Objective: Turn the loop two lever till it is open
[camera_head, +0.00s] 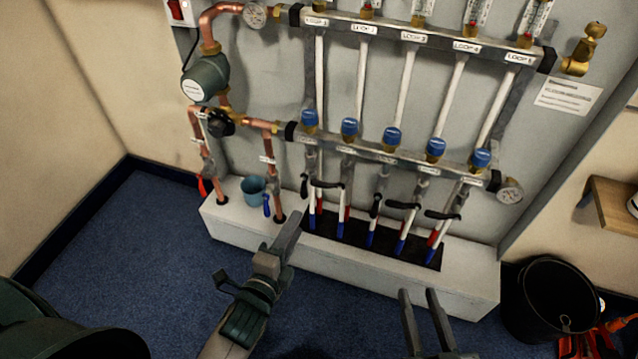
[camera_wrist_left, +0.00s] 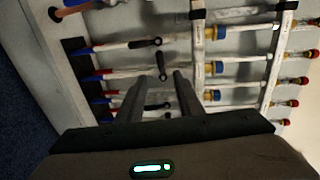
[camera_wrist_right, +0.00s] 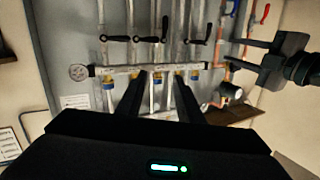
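The loop two lever (camera_head: 327,184) is a black handle on the second loop pipe. It lies crosswise to its pipe, pointing left toward loop one. It also shows in the left wrist view (camera_wrist_left: 160,62), just beyond the fingertips, and in the right wrist view (camera_wrist_right: 192,41). My left gripper (camera_head: 297,217) is in front of the white ledge, below and left of the lever, apart from it. Its two fingers stand apart and empty in the left wrist view (camera_wrist_left: 160,78). My right gripper (camera_head: 418,292) is open and empty, low in front of the ledge.
The loop one lever (camera_head: 305,186) and loop three lever (camera_head: 375,205) lie along their pipes. The loop four lever (camera_head: 403,205) and loop five lever (camera_head: 442,215) lie crosswise. A blue cup (camera_head: 254,190) stands on the ledge (camera_head: 228,226). A black bin (camera_head: 552,300) stands right.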

